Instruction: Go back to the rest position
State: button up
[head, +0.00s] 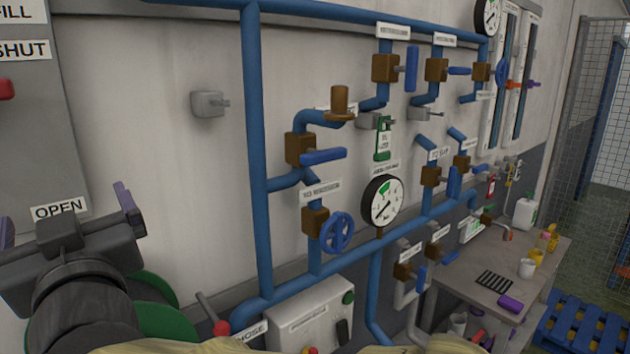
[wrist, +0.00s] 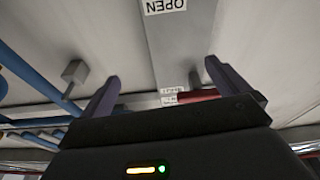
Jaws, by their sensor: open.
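My gripper (head: 66,216) is at the lower left of the head view, raised in front of the wall next to a grey panel. Its two purple fingers stand wide apart with nothing between them. In the wrist view my gripper (wrist: 158,88) is also open, its fingers on either side of the grey panel strip (wrist: 185,45), which bears an upside-down "OPEN" label (wrist: 164,6).
Blue pipes (head: 256,150) with valves and a round gauge (head: 382,201) cover the wall. A grey control box (head: 310,318) sits low in the middle. A workbench (head: 470,285) with cups stands at the right, near a blue pallet (head: 580,325). Bare wall lies between my gripper and the pipes.

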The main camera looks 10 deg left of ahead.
jog(key=w+d+f+m+g+h, duration=0.1)
jog(key=w+d+f+h, duration=0.2)
jog(key=w+d+f, duration=0.4)
jog(key=w+d+f+m+g+h+b, duration=0.15)
jog(key=w+d+f, duration=0.3)
jog(key=f, duration=0.45)
jog(key=w+d+f+m+g+h, duration=0.1)
jog(key=w+d+f+h, duration=0.35)
jog(key=d+f, duration=0.35)
jog(key=d+f+m+g+h, duration=0.3)
jog(key=d+f+g, duration=0.1)
jog(key=d+f, duration=0.9)
jog(key=s+d+f+m+g+h, duration=0.1)
jog(key=s+d+f+m+g, duration=0.1)
jog(key=s+d, duration=0.3)
jog(key=s+d+f+m+g+h, duration=0.1)
jog(key=s+d+f+m+g, duration=0.1)
jog(key=s+d+f, duration=0.3)
jog(key=d+b, duration=0.1)
jog(key=d, duration=0.3)
jog(key=shift+h, duration=0.3)
jog(key=shift+f, duration=0.1)
